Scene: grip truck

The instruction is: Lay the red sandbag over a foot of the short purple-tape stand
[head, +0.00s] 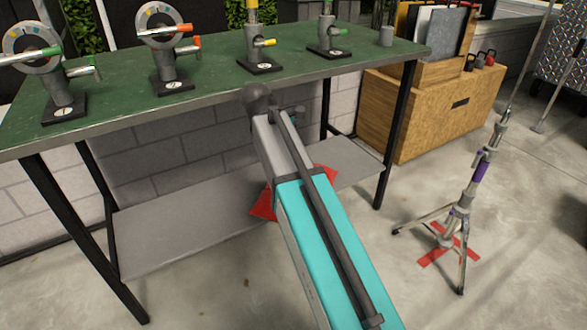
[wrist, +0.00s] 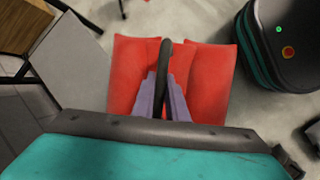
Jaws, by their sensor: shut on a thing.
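The red sandbag has two lobes joined at a dark strap handle. It fills the middle of the wrist view (wrist: 130,72). In the head view only red corners (head: 263,204) show from behind my arm. My gripper (wrist: 165,98) is shut on the handle, with its fingers around the strap between the lobes. My gripper is hidden in the head view. The short stand with purple tape (head: 482,170) stands upright on the floor at the right, apart from the sandbag. Its legs are spread, with one foot at the left (head: 398,232) and one in front (head: 461,289).
A green-topped bench (head: 215,85) with several grip heads stands at the left, with a grey lower shelf (head: 180,225) behind my arm. A wooden crate (head: 430,110) stands at the back. Red floor tape (head: 432,257) lies under the stand. Open concrete floor lies around the stand.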

